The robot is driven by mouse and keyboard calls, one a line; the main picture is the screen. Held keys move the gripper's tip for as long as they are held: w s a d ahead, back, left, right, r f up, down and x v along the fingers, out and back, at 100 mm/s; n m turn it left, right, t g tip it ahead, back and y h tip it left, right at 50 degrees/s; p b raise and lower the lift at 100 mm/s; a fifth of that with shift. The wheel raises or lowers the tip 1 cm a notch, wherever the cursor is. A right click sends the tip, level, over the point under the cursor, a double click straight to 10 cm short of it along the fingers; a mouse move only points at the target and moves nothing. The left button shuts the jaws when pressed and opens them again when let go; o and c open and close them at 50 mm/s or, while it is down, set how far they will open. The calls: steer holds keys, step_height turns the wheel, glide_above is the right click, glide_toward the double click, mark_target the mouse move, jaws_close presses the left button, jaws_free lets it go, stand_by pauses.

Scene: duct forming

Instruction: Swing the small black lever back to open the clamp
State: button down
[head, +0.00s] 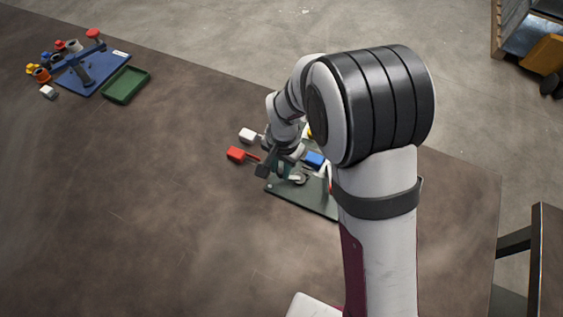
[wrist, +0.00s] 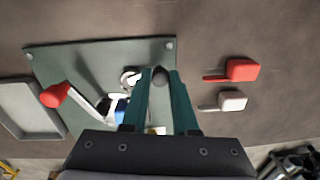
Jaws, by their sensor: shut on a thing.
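The small black lever shows as a dark rounded knob (wrist: 160,76) between my fingertips in the wrist view. My gripper (wrist: 159,80) has teal fingers shut on this knob, above the green-grey plate (wrist: 85,60). The rest of the lever is hidden by my fingers. To the left in the wrist view is a white arm with a red grip (wrist: 56,95), near a white ring (wrist: 130,78) and a blue part (wrist: 120,110). In the head view my gripper (head: 282,171) is low over the plate (head: 315,200), and my arm hides much of the fixture.
A red block with a thin handle (head: 236,154) and a white one (head: 248,135) lie beside the plate. A grey tray (wrist: 30,130) is left in the wrist view. A blue board (head: 92,80) and a green tray (head: 126,86) stand far left. The table between is clear.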

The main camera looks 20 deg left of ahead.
steer(key=n, duration=0.1)
steer(key=s+n, duration=0.1)
steer(key=n, duration=0.1)
steer(key=shift+s+d+n, duration=0.2)
steer(key=shift+d+n, duration=0.1)
steer(key=shift+d, duration=0.1)
steer(key=n, duration=0.1)
steer(key=s+d+n, duration=0.1)
steer(key=n, duration=0.1)
steer(key=shift+d+n, duration=0.1)
steer(key=shift+n, duration=0.2)
steer(key=n, duration=0.1)
steer(key=d+n, duration=0.1)
steer(key=n, duration=0.1)
steer(key=shift+s+d+n, duration=0.2)
steer(key=shift+s+n, duration=0.1)
steer(key=shift+d+n+g, duration=0.15)
steer(key=shift+d+n, duration=0.2)
steer(key=shift+n, duration=0.45)
steer(key=shift+d+n+g, duration=0.15)
steer(key=shift+d+n, duration=0.2)
steer(key=shift+n, duration=0.45)
steer(key=c, duration=0.7)
jaws_free()
